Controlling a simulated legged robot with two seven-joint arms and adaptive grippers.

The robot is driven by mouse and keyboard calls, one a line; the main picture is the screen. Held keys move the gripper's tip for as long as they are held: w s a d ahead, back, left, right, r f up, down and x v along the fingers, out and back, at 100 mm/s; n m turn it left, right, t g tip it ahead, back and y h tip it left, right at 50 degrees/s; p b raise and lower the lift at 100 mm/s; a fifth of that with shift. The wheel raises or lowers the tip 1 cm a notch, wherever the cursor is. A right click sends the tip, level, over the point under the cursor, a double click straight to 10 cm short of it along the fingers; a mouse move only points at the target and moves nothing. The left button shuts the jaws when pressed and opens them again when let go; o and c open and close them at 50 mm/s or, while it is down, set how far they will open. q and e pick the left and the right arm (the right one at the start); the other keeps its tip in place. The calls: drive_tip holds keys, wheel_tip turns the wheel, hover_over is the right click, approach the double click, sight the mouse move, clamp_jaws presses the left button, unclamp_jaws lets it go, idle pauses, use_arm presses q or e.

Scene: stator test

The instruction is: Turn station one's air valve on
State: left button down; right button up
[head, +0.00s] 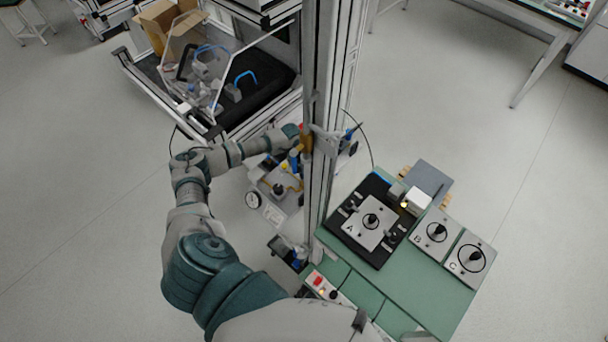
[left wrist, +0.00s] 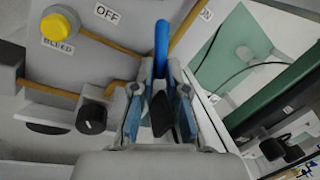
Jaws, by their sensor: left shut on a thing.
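In the left wrist view a blue lever handle (left wrist: 161,48) stands up between the fingers of my left gripper (left wrist: 160,95). The gripper is shut on it. An OFF label (left wrist: 107,13) is on the grey panel to the left of the lever, and a small tilted label (left wrist: 206,14), its text hard to read, is to the right. In the head view my left gripper (head: 300,138) reaches to the metal post, where the arm and post hide most of the valve. My right gripper is in neither view.
A yellow knob (left wrist: 58,27) marked BLEED and a black knob (left wrist: 91,117) sit left of the gripper. Brown pipes run close by. In the head view the tall metal post (head: 320,110) stands beside the hand, and a green bench (head: 425,285) with test units is to the right.

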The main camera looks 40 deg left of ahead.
use_arm(q)
drive_tip(key=m, duration=0.1)
drive_tip(key=m+b, duration=0.1)
drive_tip(key=m, duration=0.1)
drive_tip(key=shift+w+d+g, duration=0.15)
drive_tip(key=shift+w+g, duration=0.1)
drive_tip(key=shift+g, duration=0.05)
drive_tip(key=shift+d+m+g+b, duration=0.15)
drive_tip(key=shift+m+b, duration=0.2)
drive_tip(key=shift+m, duration=0.5)
drive_tip(key=shift+d+m+g+b, duration=0.15)
drive_tip(key=shift+m+b, duration=0.15)
drive_tip(key=shift+m, duration=0.55)
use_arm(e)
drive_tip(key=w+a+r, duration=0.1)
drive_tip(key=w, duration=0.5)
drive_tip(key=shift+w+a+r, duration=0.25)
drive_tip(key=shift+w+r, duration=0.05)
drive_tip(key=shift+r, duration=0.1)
use_arm(q)
drive_tip(key=shift+w+a, duration=0.1)
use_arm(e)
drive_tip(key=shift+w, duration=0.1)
use_arm(q)
drive_tip(key=c, duration=1.2)
unclamp_jaws()
